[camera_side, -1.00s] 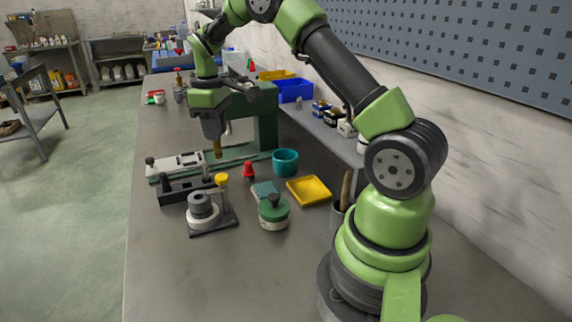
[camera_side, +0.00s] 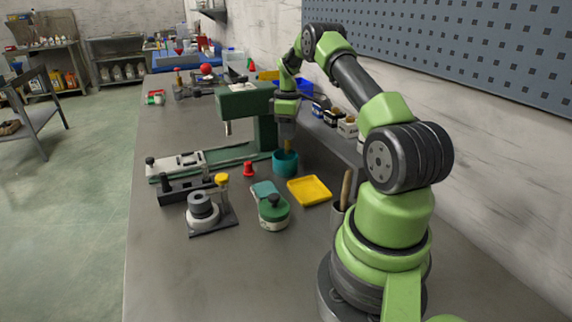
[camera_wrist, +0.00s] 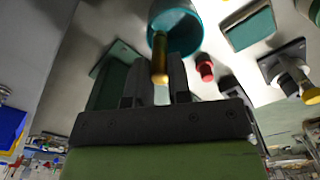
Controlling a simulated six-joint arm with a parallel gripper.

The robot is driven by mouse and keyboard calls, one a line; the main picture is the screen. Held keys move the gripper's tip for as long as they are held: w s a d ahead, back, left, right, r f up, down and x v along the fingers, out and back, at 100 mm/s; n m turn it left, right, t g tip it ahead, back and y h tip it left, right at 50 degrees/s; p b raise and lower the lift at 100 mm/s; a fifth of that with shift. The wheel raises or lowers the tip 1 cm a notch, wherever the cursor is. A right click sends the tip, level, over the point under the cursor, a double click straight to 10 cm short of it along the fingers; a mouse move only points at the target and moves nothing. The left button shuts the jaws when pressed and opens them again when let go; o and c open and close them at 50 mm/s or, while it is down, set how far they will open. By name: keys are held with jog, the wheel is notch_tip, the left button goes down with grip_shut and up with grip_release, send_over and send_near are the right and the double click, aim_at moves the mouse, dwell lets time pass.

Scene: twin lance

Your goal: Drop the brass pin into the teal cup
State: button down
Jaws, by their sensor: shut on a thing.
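The brass pin (camera_wrist: 160,62) is a gold-coloured rod held between the two dark fingers of my gripper (camera_wrist: 160,88) in the wrist view. In the side view the pin (camera_side: 287,146) hangs upright below my gripper (camera_side: 286,136), over the teal cup (camera_side: 285,167). Its lower end appears at or just inside the cup's mouth; the exact depth is hard to tell. The teal cup also shows in the wrist view (camera_wrist: 188,38), around the far end of the pin. My gripper is shut on the pin.
A green press (camera_side: 262,120) stands just left of the cup. A red peg (camera_side: 249,169), a yellow tray (camera_side: 310,190), a green-lidded jar (camera_side: 273,210) and a grey stepped part (camera_side: 202,207) sit in front. The table's front (camera_side: 210,280) is clear.

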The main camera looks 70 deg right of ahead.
jog(key=shift+f, duration=1.05)
jog(key=c, duration=1)
grip_release()
notch_tip(320, 180, up, 10)
